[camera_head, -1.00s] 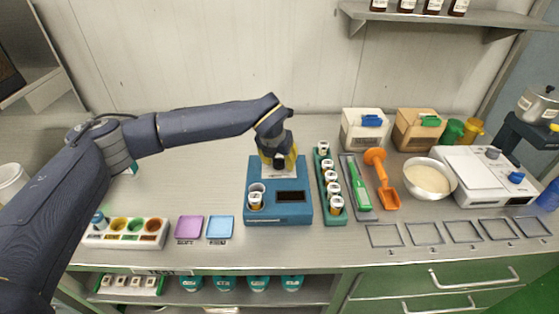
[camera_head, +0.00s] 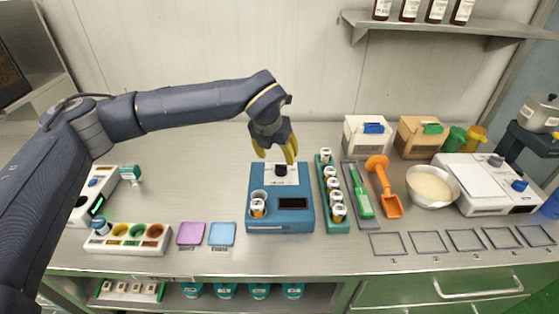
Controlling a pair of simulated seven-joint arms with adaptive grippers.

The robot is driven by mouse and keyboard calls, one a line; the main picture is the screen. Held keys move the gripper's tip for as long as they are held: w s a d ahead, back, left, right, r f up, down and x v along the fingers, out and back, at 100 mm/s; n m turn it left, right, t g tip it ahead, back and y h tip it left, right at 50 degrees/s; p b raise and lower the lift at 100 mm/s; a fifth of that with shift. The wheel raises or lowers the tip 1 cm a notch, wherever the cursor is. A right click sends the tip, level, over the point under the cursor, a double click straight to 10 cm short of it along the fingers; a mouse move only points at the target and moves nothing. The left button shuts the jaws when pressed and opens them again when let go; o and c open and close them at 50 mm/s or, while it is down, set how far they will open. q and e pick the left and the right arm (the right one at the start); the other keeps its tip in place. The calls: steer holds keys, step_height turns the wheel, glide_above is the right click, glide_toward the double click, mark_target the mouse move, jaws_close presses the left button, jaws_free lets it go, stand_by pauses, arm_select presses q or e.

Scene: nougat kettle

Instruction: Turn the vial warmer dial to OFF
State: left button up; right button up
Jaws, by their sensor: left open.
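The vial warmer is a blue box (camera_head: 264,221) on the bench, with a dark display window and a white panel at its back. A black dial (camera_head: 281,170) stands on that white panel; its pointer setting is too small to read. A vial with a white cap (camera_head: 257,208) sits in the warmer's front left well. The well behind it looks empty. My left gripper (camera_head: 275,157) has yellow fingers, points down and is open just above and behind the dial, apart from it as far as I can tell. My right gripper is not in view.
A green rack (camera_head: 334,222) of capped vials stands close right of the warmer. Right of it are a grey tray with a green tool (camera_head: 362,201), an orange scoop (camera_head: 384,186) and a bowl (camera_head: 431,186). Purple (camera_head: 191,234) and blue (camera_head: 222,234) squares lie to the left.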

arm_select(q)
steer(key=shift+v, duration=1.55)
